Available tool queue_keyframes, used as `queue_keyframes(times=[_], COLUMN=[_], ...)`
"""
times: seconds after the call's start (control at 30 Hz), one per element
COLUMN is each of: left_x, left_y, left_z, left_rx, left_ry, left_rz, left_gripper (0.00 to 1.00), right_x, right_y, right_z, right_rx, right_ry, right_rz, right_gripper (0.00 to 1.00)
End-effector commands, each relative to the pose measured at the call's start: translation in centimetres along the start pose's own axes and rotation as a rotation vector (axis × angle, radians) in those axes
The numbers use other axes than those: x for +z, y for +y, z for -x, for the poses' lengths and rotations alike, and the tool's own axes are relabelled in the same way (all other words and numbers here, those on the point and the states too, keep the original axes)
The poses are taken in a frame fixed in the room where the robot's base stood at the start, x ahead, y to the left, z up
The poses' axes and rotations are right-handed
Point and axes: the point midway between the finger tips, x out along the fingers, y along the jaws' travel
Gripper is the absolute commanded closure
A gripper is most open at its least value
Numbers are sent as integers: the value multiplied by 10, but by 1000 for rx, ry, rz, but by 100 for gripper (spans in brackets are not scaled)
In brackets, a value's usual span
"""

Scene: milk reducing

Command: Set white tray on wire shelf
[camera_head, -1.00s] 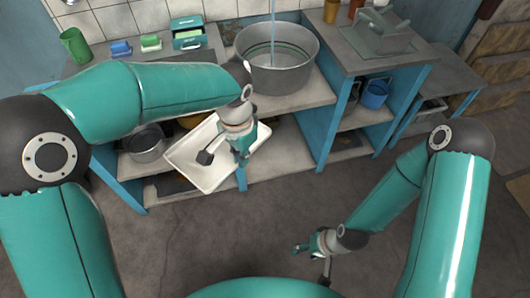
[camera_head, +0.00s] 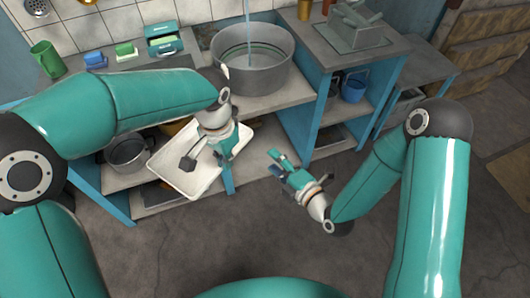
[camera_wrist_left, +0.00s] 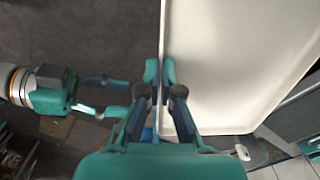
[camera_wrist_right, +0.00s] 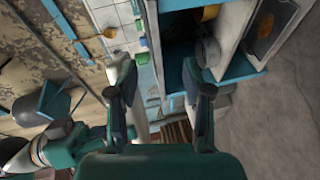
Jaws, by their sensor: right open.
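The white tray (camera_head: 185,180) is held tilted in front of the counter's lower shelf. In the left wrist view its pale surface (camera_wrist_left: 235,65) fills the upper right. I cannot clearly make out a wire shelf.
A large metal basin (camera_head: 252,62) stands on the counter under running water. A metal pot (camera_head: 127,152) is on the lower shelf behind the tray. A blue mug (camera_head: 352,88) sits in the right cabinet. A grey rack (camera_head: 352,30) stands on top. The floor in front is clear.

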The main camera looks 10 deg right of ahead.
Motion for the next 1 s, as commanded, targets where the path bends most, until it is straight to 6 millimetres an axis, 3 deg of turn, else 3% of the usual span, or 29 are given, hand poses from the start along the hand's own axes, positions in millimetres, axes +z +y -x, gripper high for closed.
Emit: queue_keyframes(times=[0.1,0.2,0.47,1.0], left_x=[0,0,0,0], left_y=[0,0,0,-1], left_z=[0,0,0,1], left_rx=[-1,-1,-1,-1], left_ry=[1,1,1,1], left_rz=[0,0,1,1], left_gripper=[100,100,100,100], right_x=[-15,-28,-36,-46], right_y=[34,48,54,67], right_z=[-2,-4,-23,-110], right_rx=[125,160,166,163], right_ry=[48,86,101,99], right_rz=[96,110,119,115], right_gripper=[50,50,50,50])
